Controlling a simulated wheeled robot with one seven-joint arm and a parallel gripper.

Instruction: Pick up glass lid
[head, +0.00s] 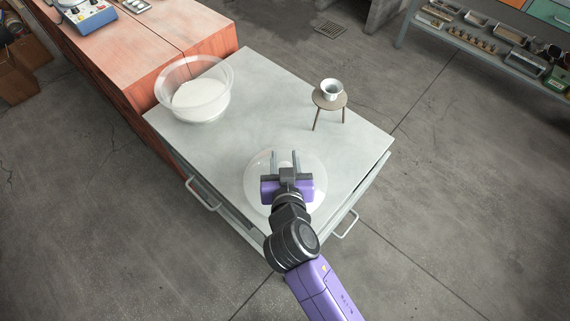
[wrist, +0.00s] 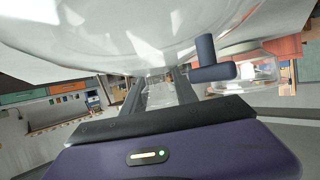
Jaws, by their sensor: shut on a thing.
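The glass lid (head: 254,182) is a clear round disc at the front of the grey bench top in the head view. My gripper (head: 286,156) is over it and hides its middle. In the wrist view the glass lid (wrist: 125,38) fills the top of the picture, close to the fingers, with a dark blue-grey knob or handle to the right of them. My gripper (wrist: 158,88) is shut on the lid, its two fingers some way apart. The exact contact is hard to see, and I cannot tell whether the lid touches the bench.
A clear bowl with white contents (head: 202,97) stands at the bench's back left. A small three-legged stand (head: 342,101) carries a grey-white cup (head: 331,88) at the back right. The bench top (head: 262,90) is clear between them. An orange-red cabinet (head: 135,65) adjoins at left.

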